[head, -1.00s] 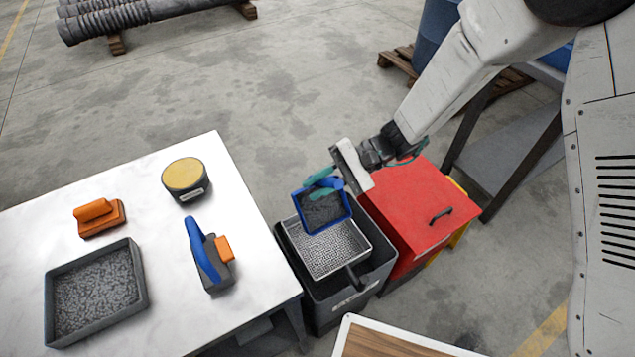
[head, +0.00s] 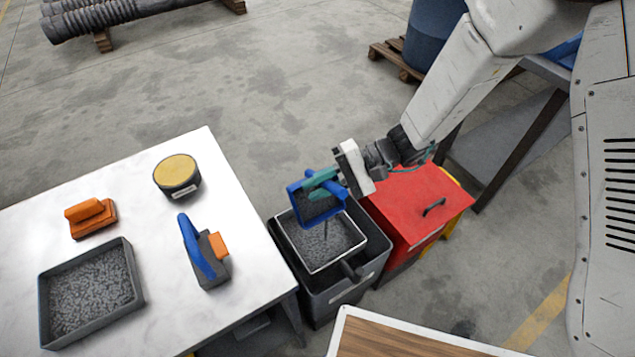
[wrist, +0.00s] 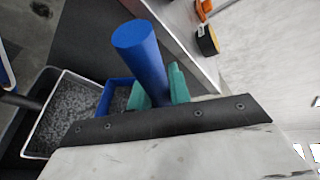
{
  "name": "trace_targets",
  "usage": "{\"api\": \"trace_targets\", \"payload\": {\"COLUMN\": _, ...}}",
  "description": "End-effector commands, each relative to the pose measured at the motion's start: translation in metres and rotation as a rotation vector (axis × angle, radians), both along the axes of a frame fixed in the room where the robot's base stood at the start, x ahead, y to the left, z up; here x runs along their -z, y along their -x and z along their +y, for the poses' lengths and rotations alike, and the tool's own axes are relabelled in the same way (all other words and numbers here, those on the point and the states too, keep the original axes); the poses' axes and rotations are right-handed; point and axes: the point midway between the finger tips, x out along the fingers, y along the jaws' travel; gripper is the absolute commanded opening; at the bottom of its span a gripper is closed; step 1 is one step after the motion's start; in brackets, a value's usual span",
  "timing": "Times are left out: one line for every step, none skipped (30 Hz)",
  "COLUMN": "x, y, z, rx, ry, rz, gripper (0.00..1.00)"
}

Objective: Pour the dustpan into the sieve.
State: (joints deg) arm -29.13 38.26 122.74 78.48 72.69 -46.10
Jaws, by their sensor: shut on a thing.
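The blue dustpan (head: 343,216) is held by its handle in my gripper (head: 323,180), tilted steeply above the sieve. Some dark granules still show in its pan, and a thin dark stream falls from its lower edge. The sieve (head: 291,245), with a white rim and dark handle, rests over a dark grey bin (head: 345,297) and holds dark grey granules. In the wrist view, teal fingers (wrist: 160,90) are shut around the blue handle (wrist: 140,50), and the sieve rim (wrist: 45,108) shows at left. Part of the dustpan is hidden by my gripper.
A white table (head: 235,310) at left holds a grey tray (head: 140,290) of granules, an orange-handled block (head: 90,216), a yellow-topped tin (head: 177,176) and a blue-and-grey tool (head: 203,255). A red box (head: 415,205) stands right of the bin. A wooden-topped surface (head: 400,340) is in front.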

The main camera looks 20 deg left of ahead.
Motion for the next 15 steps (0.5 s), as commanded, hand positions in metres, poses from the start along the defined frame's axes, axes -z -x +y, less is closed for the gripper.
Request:
{"api": "trace_targets", "payload": {"x": 0.000, "y": 0.001, "z": -0.002, "rx": 0.001, "ry": -0.008, "rz": -0.005, "gripper": 0.00}}
{"api": "trace_targets", "payload": {"x": 0.000, "y": 0.002, "z": -0.002, "rx": 0.000, "ry": -0.013, "rz": -0.010, "gripper": 0.00}}
{"api": "trace_targets", "payload": {"x": 0.000, "y": 0.003, "z": -0.003, "rx": 0.001, "ry": -0.021, "rz": -0.016, "gripper": 0.00}}
{"api": "trace_targets", "payload": {"x": 0.000, "y": 0.003, "z": -0.004, "rx": 0.000, "ry": -0.025, "rz": -0.020, "gripper": 0.00}}
{"api": "trace_targets", "payload": {"x": 0.000, "y": 0.004, "z": -0.005, "rx": 0.001, "ry": -0.031, "rz": -0.025, "gripper": 0.00}}
{"api": "trace_targets", "payload": {"x": 0.000, "y": 0.004, "z": -0.005, "rx": 0.001, "ry": -0.037, "rz": -0.031, "gripper": 0.00}}
{"api": "trace_targets", "payload": {"x": 0.000, "y": 0.005, "z": -0.006, "rx": 0.001, "ry": -0.043, "rz": -0.037, "gripper": 0.00}}
{"api": "trace_targets", "payload": {"x": 0.000, "y": 0.005, "z": -0.007, "rx": 0.002, "ry": -0.049, "rz": -0.042, "gripper": 0.00}}
{"api": "trace_targets", "payload": {"x": 0.000, "y": 0.006, "z": -0.008, "rx": 0.002, "ry": -0.055, "rz": -0.047, "gripper": 0.00}}
{"api": "trace_targets", "payload": {"x": 0.000, "y": 0.007, "z": -0.008, "rx": 0.002, "ry": -0.061, "rz": -0.052, "gripper": 0.00}}
{"api": "trace_targets", "payload": {"x": 0.000, "y": 0.007, "z": -0.009, "rx": 0.001, "ry": -0.066, "rz": -0.057, "gripper": 0.00}}
{"api": "trace_targets", "payload": {"x": 0.000, "y": 0.008, "z": -0.010, "rx": 0.001, "ry": -0.073, "rz": -0.061, "gripper": 0.00}}
{"api": "trace_targets", "payload": {"x": 0.000, "y": 0.009, "z": -0.011, "rx": 0.000, "ry": -0.079, "rz": -0.067, "gripper": 0.00}}
{"api": "trace_targets", "payload": {"x": 0.000, "y": 0.010, "z": -0.011, "rx": 0.000, "ry": -0.084, "rz": -0.071, "gripper": 0.00}}
{"api": "trace_targets", "payload": {"x": 0.000, "y": 0.010, "z": -0.012, "rx": 0.000, "ry": -0.091, "rz": -0.078, "gripper": 0.00}}
